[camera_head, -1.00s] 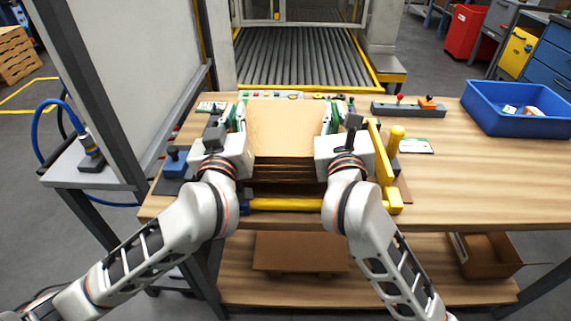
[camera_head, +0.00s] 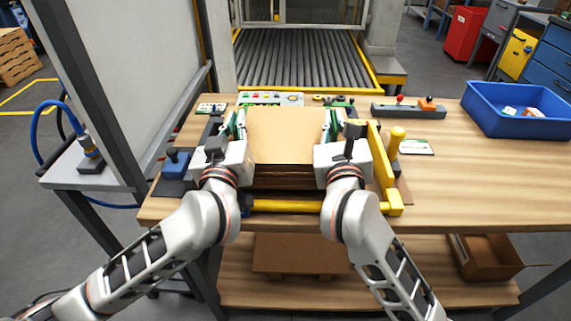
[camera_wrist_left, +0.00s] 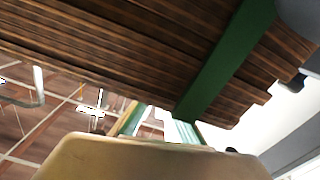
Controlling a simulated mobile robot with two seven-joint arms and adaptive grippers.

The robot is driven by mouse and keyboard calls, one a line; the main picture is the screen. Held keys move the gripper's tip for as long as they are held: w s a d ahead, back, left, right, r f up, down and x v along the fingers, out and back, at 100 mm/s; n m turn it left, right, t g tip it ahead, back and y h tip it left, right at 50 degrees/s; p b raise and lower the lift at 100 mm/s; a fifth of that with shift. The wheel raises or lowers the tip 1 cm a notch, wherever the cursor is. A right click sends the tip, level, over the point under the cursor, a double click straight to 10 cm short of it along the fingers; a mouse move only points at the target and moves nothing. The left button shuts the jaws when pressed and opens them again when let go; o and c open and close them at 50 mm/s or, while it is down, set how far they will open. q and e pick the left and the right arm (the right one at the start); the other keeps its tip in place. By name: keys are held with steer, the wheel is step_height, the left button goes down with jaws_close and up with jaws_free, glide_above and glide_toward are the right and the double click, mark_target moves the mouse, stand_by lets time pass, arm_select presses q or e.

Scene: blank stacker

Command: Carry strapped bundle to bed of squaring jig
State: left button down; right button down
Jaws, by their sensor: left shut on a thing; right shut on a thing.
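The strapped bundle (camera_head: 287,137) is a stack of brown cardboard blanks held between my two grippers at the table's near middle. In the left wrist view its layered edges (camera_wrist_left: 95,45) and a green strap (camera_wrist_left: 228,62) fill the upper part. My left gripper (camera_head: 240,127) is shut on the bundle's left side. My right gripper (camera_head: 328,127) is shut on its right side. The squaring jig shows as a yellow side fence (camera_head: 381,160) and a yellow front bar (camera_head: 290,206). The bundle hides the jig's bed, and I cannot tell whether they touch.
A blue bin (camera_head: 515,110) with small items stands at the table's right. A grey rail with red and orange knobs (camera_head: 408,109) lies at the back. A blue toggle clamp (camera_head: 175,163) sits at the left. A roller conveyor (camera_head: 298,58) lies behind. The table's right middle is clear.

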arm_select(q)
steer(key=shift+w+a+f, duration=0.1)
steer(key=shift+a+f, duration=0.1)
steer(key=shift+f, duration=0.05)
arm_select(e)
steer(key=shift+d+f, duration=0.1)
steer(key=shift+f, duration=0.2)
arm_select(q)
steer(key=c, duration=2.2)
jaws_free()
arm_select(e)
steer(key=c, duration=2.2)
jaws_free()
arm_select(q)
steer(key=shift+d, duration=0.1)
steer(key=shift+d+f, duration=0.1)
steer(key=shift+s, duration=0.2)
arm_select(e)
steer(key=shift+f, duration=0.1)
